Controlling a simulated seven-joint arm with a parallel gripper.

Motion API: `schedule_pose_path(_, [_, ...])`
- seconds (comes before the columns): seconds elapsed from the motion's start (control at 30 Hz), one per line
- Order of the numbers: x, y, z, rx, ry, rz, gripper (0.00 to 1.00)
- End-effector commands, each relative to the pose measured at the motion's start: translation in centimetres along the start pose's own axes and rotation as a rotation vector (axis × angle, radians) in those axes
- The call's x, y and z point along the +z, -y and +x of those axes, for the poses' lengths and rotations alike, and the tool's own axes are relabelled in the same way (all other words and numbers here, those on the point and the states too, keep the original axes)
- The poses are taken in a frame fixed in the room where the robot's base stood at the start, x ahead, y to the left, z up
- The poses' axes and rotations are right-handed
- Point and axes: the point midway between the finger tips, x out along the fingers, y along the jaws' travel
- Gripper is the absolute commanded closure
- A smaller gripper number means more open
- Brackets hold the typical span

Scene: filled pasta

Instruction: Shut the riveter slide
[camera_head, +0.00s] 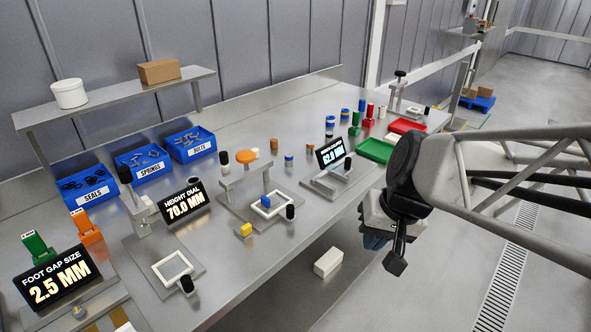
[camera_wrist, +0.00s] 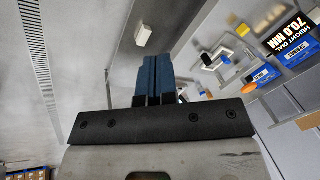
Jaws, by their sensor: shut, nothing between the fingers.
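No station carries a readable riveter label, so I cannot tell which slide is the riveter's. The left station has a white-framed slide (camera_head: 158,272) with a black knob (camera_head: 187,285), pulled out in front of its press post. The middle station has a similar framed slide (camera_head: 258,211) with a black knob (camera_head: 290,212), and a blue block (camera_head: 266,201) on it. A third station (camera_head: 322,187) beside the right display has a black knob (camera_head: 348,163). My gripper (camera_head: 374,241) is off the bench's front edge, apart from every slide. Its blue fingers (camera_wrist: 153,75) are shut and empty.
The steel bench (camera_head: 225,295) runs diagonally and bears displays, including the height dial display (camera_head: 187,203). Blue bins (camera_head: 90,187) stand behind. Green (camera_head: 376,151) and red (camera_head: 407,126) trays lie toward the far end. A white block (camera_head: 328,262) is below the bench edge. Space around my gripper is clear.

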Motion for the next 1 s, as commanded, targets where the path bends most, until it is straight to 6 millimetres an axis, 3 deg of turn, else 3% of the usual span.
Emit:
schedule_pose_path(0.3, [-7.4,1.8,5.2,-0.261,0.008,0.169,1.0])
schedule_pose_path(0.6, [-14.2,1.4,10.1,-0.447,-0.041,0.348,1.0])
schedule_pose_path(0.8, [-16.6,0.8,11.9,-0.503,-0.071,0.416,1.0])
schedule_pose_path(1.0, [-17.1,0.7,12.2,-0.514,-0.078,0.43,1.0])
